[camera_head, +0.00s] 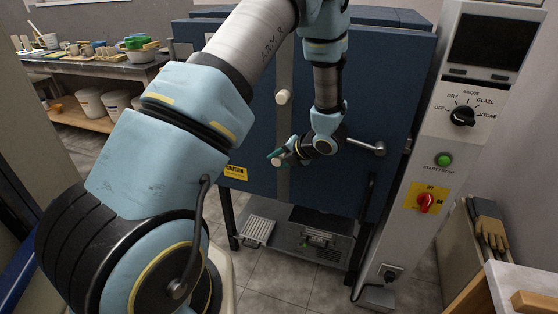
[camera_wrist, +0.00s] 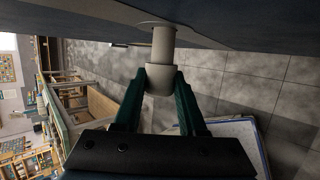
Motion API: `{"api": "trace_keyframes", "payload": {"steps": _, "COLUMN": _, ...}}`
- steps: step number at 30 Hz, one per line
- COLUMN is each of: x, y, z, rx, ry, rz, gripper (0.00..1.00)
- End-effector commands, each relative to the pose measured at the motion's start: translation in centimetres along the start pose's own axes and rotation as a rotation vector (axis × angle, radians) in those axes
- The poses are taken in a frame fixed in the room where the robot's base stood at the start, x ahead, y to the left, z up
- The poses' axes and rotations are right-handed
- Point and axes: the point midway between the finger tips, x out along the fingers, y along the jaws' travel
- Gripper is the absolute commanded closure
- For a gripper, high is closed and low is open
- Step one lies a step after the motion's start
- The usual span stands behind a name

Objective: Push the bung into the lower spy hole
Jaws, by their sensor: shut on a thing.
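The blue kiln door (camera_head: 240,110) stands in front of me. An off-white bung (camera_head: 284,97) sticks out of its upper part. My gripper (camera_head: 279,157) is low at the door's light vertical strip, with its fingers pointing left in the head view. In the wrist view my gripper's green fingers (camera_wrist: 163,80) are shut on the wide end of a pale bung (camera_wrist: 163,45). The bung's narrower part reaches the blue door face, at a pale round rim (camera_wrist: 150,24). The lower spy hole itself is hidden behind the bung; how deep the bung sits cannot be told.
A control panel (camera_head: 464,150) with knobs stands right of the door. A door handle (camera_head: 367,147) projects right of my gripper. A yellow caution label (camera_head: 235,172) is below left. A workbench (camera_head: 90,65) stands at the far left.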

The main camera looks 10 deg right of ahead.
Motion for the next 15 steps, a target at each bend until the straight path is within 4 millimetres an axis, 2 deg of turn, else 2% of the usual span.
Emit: {"api": "trace_keyframes", "payload": {"steps": 15, "x": -0.6, "y": -0.1, "z": -1.9, "rx": 0.000, "ry": 0.000, "rz": 0.000, "gripper": 1.00}}
